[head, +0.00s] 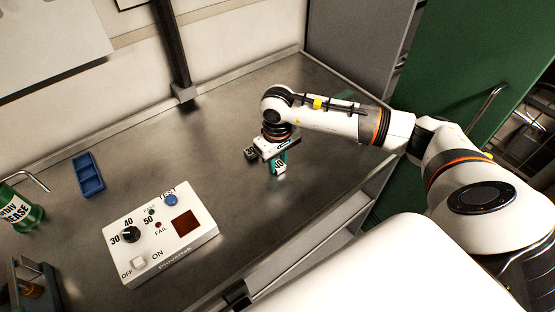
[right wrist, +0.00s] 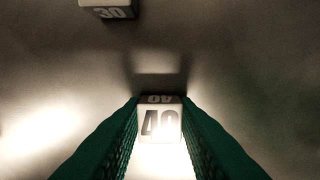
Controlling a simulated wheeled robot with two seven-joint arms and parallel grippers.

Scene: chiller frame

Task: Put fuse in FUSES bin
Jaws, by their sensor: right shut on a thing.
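A white fuse marked 40 (right wrist: 160,122) is between the green-padded fingers of my right gripper (right wrist: 160,135). The gripper (head: 277,163) is shut on it, over the middle of the metal bench, and the fuse (head: 280,169) shows below the fingers in the head view. I cannot tell how far it is from the bench. A second fuse marked 30 (head: 251,153) rests on the bench just left of the gripper, apart from it; it also shows in the right wrist view (right wrist: 109,11). No bin with a readable FUSES label shows. My left gripper is out of view.
A white tester box (head: 180,252) with a dial, buttons and a dark red window stands at front left. A blue compartment tray (head: 91,186) lies behind it. A green bottle (head: 17,210) and a small rack (head: 30,290) are at far left. The bench right of the gripper is clear.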

